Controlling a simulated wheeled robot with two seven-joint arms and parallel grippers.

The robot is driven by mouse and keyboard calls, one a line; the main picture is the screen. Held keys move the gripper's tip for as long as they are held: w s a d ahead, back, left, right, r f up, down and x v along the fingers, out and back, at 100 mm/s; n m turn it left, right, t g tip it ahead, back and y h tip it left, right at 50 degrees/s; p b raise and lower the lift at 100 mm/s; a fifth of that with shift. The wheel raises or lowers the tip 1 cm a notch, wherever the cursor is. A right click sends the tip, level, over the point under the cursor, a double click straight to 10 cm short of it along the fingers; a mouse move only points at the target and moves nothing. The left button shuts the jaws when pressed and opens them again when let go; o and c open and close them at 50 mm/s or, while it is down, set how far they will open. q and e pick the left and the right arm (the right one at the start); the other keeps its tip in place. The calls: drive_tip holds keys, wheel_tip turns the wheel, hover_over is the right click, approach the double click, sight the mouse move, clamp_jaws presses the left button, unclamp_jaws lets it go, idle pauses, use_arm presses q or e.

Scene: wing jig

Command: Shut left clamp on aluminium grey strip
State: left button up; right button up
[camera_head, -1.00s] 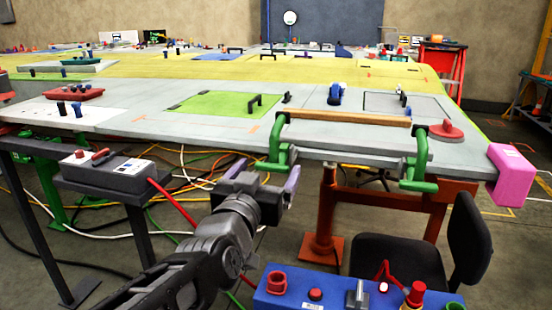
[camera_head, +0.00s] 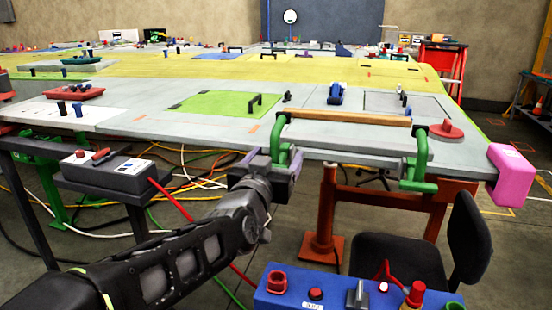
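The left clamp (camera_head: 281,146) is a green C-shaped clamp on the near edge of the grey wing panel. The aluminium grey strip (camera_head: 352,155) runs along that edge, between the left clamp and a matching green right clamp (camera_head: 420,168). My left gripper (camera_head: 272,168) is at the lower part of the left clamp, its purple-tipped fingers spread to either side of it. The gripper looks open; contact with the clamp cannot be told. The lower part of the clamp is partly hidden by the gripper. My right gripper is not in view.
A wooden bar (camera_head: 345,118) spans between the clamp tops. A pink block (camera_head: 508,175) caps the panel's right corner. A blue control box (camera_head: 330,290) and a black chair (camera_head: 465,240) stand in front. A grey box (camera_head: 105,172) on a stand is at left.

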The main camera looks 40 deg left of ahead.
use_arm(q)
clamp_jaws()
idle(0.6)
